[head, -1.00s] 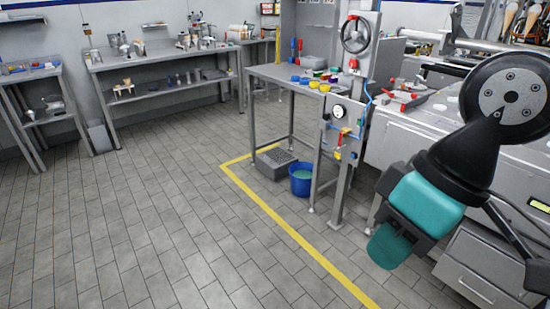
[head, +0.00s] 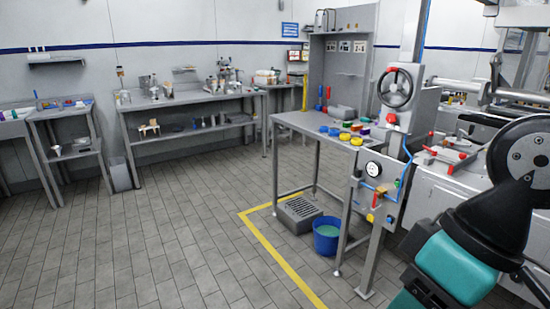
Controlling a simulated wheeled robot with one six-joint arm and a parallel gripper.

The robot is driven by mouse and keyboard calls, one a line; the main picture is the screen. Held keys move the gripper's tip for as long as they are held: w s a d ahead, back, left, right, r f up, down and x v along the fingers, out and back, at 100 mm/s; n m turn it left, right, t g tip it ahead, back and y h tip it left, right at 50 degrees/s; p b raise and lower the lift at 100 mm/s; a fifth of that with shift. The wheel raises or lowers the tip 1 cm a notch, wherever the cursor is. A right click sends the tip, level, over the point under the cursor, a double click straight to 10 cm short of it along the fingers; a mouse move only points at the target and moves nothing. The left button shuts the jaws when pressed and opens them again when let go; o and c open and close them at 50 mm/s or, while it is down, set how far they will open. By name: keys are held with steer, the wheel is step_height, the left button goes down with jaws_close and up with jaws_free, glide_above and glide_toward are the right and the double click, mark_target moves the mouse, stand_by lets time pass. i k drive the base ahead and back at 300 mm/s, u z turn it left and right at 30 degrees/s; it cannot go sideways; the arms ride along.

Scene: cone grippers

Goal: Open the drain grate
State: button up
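The drain grate (head: 297,207) is a grey slotted top on a low grey box on the floor, under the steel table, just behind the yellow line. It looks closed, lying flat. My gripper (head: 425,296) is at the lower right, to the right of and nearer than the grate, well apart from it. It is partly cut off by the bottom edge and its fingers cannot be made out clearly.
A blue bucket (head: 327,236) stands right beside the grate box. A steel table (head: 300,121) stands over the grate, and a post with a handwheel (head: 396,88) and gauge panel rises to its right. The tiled floor (head: 180,230) at left is clear.

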mark_target(300, 209)
steer(key=u, duration=0.05)
steer(key=i, duration=2.25)
steer(key=u, duration=0.3)
steer(key=i, duration=1.7)
steer(key=u, duration=0.05)
